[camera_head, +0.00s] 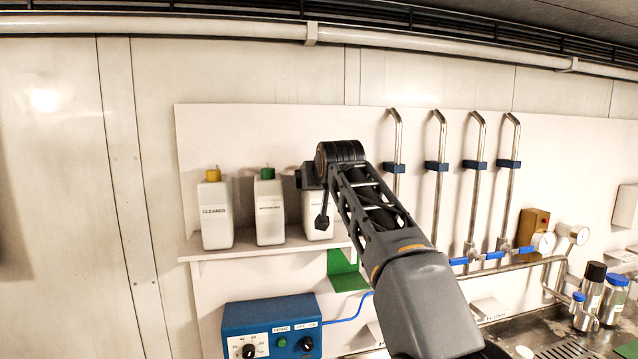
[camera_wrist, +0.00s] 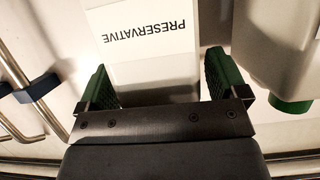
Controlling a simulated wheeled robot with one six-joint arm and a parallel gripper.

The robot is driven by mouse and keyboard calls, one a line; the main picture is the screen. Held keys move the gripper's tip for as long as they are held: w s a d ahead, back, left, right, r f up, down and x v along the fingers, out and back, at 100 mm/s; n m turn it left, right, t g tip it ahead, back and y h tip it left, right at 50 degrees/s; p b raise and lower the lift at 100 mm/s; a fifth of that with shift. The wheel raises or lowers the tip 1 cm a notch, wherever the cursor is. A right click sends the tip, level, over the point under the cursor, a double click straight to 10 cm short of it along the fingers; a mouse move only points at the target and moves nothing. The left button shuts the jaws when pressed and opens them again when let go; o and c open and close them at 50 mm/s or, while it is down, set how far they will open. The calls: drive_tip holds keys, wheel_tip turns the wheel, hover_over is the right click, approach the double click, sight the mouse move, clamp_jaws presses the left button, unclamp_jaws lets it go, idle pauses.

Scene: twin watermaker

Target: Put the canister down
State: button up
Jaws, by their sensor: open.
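A white canister labelled PRESERVATIVE (camera_wrist: 140,50) stands upright on the wall shelf (camera_head: 270,248); in the head view it is the rightmost canister (camera_head: 316,214), its top hidden by my gripper and arm. My gripper (camera_wrist: 160,72) is open, with one green pad on each side of the canister's upper part. White gaps show between the pads and the canister. In the head view my gripper (camera_head: 312,180) is at the canister's top, its fingers partly hidden.
A green-capped canister (camera_head: 269,212) stands close left of it, and a yellow-capped CLEANER canister (camera_head: 215,214) further left. Bent metal pipes (camera_head: 437,180) rise to the right. A blue control box (camera_head: 270,328) is below the shelf.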

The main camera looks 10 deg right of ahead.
drive_tip(key=b+v, duration=0.3)
drive_tip(key=v, duration=0.9)
drive_tip(key=s+f+g, duration=0.3)
drive_tip(key=s+f, duration=0.4)
drive_tip(key=f, duration=0.6)
drive_tip(key=s+d+f+g, duration=0.1)
drive_tip(key=s+f, duration=0.5)
drive_tip(key=f, duration=0.8)
drive_tip(key=s+f+g, duration=0.4)
drive_tip(key=s+f, duration=0.3)
drive_tip(key=f, duration=0.7)
drive_tip(key=shift+s+d+g, duration=0.2)
drive_tip(key=shift+s+g, duration=0.1)
drive_tip(key=shift+f+b, duration=0.7)
drive_tip(key=shift+f, duration=0.2)
